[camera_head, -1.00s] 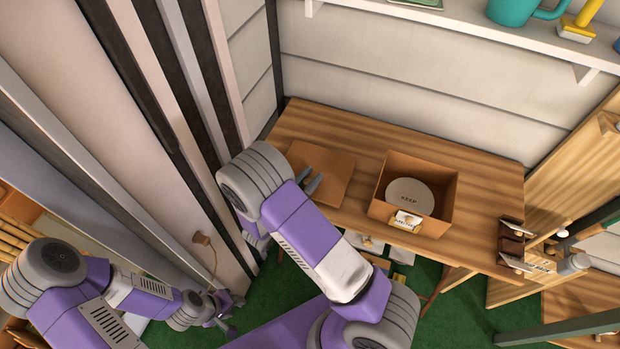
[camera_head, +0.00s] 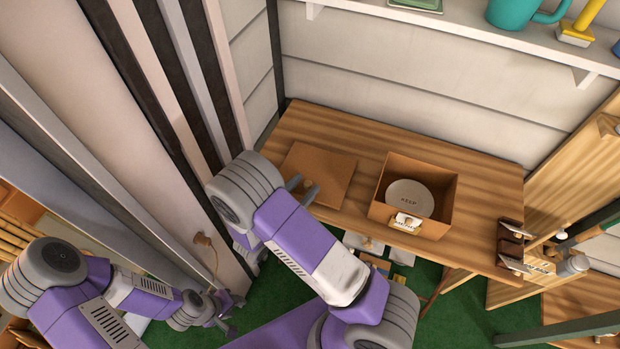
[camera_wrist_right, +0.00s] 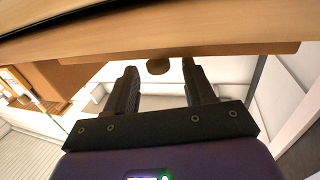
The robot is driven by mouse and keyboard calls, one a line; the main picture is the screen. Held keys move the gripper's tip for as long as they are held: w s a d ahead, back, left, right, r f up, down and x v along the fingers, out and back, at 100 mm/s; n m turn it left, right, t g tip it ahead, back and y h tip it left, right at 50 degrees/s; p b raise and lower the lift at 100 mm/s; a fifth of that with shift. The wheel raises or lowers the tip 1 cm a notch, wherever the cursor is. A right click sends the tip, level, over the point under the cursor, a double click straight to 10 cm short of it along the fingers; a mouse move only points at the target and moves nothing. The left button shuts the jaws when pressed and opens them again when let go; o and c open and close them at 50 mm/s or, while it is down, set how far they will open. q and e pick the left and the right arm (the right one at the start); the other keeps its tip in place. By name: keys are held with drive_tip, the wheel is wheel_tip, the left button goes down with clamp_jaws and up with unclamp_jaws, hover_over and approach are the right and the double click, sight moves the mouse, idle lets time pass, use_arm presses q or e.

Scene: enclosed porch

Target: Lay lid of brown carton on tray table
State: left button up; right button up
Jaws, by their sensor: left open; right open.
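The brown carton's lid (camera_head: 322,172) is a flat square panel with a small round knob (camera_head: 308,184). It lies flat on the wooden table (camera_head: 480,190), left of the open brown carton (camera_head: 440,222). The right wrist view shows the lid (camera_wrist_right: 240,48), with the knob (camera_wrist_right: 158,66) just beyond the open fingertips. My left gripper (camera_head: 222,312) is open and empty, low at the left.
A wall shelf (camera_head: 480,35) with a teal mug (camera_head: 520,12) runs above the table. A small dark holder (camera_head: 510,245) stands at the table's right end. A bare strip of tabletop lies behind the lid and carton. A wall stands close left of my right arm.

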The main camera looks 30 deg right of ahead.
drive_tip(key=p+v, duration=0.1)
drive_tip(key=v, duration=0.7)
drive_tip(key=shift+s+a, duration=0.2)
drive_tip(key=shift+a, duration=0.05)
